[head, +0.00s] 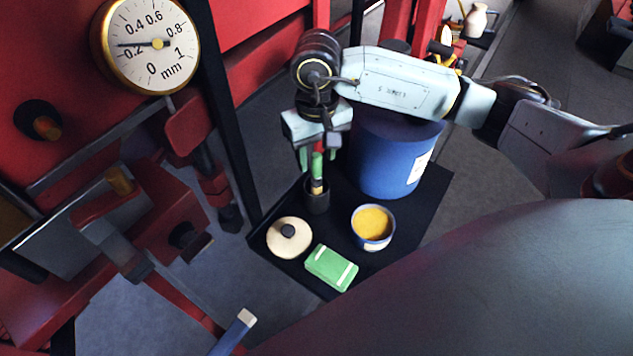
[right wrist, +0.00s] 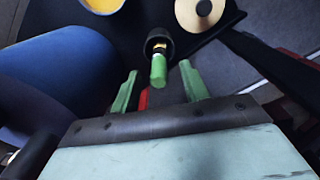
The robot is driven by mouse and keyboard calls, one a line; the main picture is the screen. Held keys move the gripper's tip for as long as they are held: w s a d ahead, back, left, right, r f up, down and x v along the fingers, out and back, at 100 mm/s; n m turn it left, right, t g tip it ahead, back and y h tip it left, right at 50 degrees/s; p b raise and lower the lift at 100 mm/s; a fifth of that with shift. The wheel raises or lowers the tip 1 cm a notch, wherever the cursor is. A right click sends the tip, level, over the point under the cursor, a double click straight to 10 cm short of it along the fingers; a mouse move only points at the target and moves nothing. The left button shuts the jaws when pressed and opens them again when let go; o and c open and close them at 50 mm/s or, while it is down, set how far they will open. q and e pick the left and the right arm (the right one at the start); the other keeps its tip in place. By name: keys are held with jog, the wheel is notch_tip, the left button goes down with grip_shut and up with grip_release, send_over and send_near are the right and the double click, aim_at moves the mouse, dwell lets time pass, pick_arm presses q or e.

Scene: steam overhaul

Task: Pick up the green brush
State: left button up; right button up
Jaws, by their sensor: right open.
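The green brush (head: 317,168) stands upright in a small dark cup (head: 316,199) on a black tray, its green handle pointing up. It also shows in the right wrist view (right wrist: 158,72), lined up between the two green fingers. My right gripper (head: 318,158) is open and points down, just above the cup, its fingers on either side of the handle's top. No contact shows, and I cannot tell how far the handle reaches between the fingers. My left gripper is not in view.
A large blue drum (head: 387,160) stands close to the right of the gripper. A yellow-filled tin (head: 372,225), a round cream lid (head: 289,238) and a green box (head: 331,267) sit on the black tray (head: 425,195). Red machinery with a dial gauge (head: 150,44) fills the left.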

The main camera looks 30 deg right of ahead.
aim_at(317, 169)
notch_tip(317, 169, down, 5)
jog(key=shift+w+d+f+p, duration=0.1)
jog(key=shift+w+d+p, duration=0.05)
jog(key=shift+p, duration=0.55)
grip_shut()
